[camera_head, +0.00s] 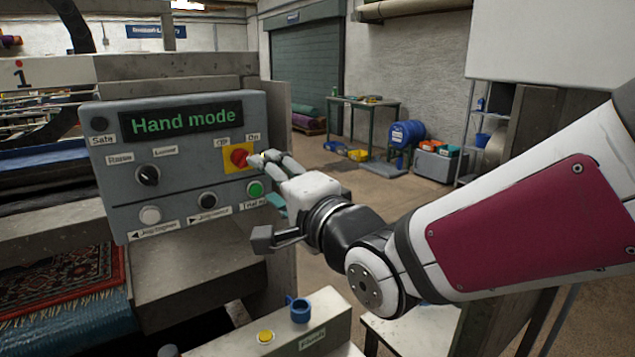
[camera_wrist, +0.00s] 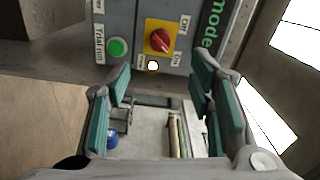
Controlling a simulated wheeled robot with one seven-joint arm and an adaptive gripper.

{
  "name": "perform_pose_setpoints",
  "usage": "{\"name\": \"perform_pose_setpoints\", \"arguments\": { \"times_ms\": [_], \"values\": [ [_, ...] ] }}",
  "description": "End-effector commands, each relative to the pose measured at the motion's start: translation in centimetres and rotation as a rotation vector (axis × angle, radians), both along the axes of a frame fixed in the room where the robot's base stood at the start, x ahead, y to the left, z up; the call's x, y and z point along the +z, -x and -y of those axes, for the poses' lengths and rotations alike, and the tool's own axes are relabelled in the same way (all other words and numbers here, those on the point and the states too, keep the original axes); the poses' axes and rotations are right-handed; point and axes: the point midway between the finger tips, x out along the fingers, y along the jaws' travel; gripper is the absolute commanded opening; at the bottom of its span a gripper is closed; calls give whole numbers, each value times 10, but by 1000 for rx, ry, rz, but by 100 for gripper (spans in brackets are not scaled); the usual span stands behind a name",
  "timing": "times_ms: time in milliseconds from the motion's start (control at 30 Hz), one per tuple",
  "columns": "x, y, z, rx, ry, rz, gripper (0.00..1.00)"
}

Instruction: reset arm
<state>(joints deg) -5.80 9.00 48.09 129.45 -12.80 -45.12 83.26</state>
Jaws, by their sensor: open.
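My gripper (camera_head: 270,160) is at the right side of the grey control panel (camera_head: 185,185) in the head view, its fingertips close to the red rotary switch (camera_head: 239,158) on its yellow plate. In the wrist view my gripper (camera_wrist: 160,78) is open with nothing between its fingers. The red switch (camera_wrist: 160,40) shows ahead of the gap, apart from the fingers in that view; contact in the head view cannot be told. The panel display (camera_head: 182,119) reads "Hand mode". The green button (camera_head: 255,188) sits below the switch.
A black knob (camera_head: 148,175) and a white button (camera_head: 150,215) are also on the panel. A patterned rug (camera_head: 60,280) lies on the machine at lower left. A ledge with a blue ring-shaped part (camera_head: 300,310) and a yellow button (camera_head: 265,336) is below my arm. Open floor lies behind.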

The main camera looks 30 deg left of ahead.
Motion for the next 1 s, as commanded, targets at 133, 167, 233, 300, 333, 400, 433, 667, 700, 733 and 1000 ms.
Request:
{"name": "perform_pose_setpoints", "arguments": {
  "times_ms": [133, 167, 233, 300, 333, 400, 433, 667, 700, 733, 1000],
  "values": [
    [0, 2, 6, -2, 0, 1, 49],
    [0, 3, 6, -1, 1, 0, 49],
    [0, 3, 6, -1, 0, -1, 49],
    [0, 3, 6, -1, 0, -1, 49],
    [0, 3, 6, -1, 0, -1, 49],
    [0, 3, 6, -1, 0, -1, 49],
    [0, 3, 6, -1, 1, 0, 49],
    [-5, -5, 16, -32, 59, 27, 49],
    [-8, -10, 25, -55, 108, 49, 49],
    [-11, -15, 34, -79, 156, 68, 49],
    [-38, -55, 195, -330, 795, 203, 49]
  ]
}}
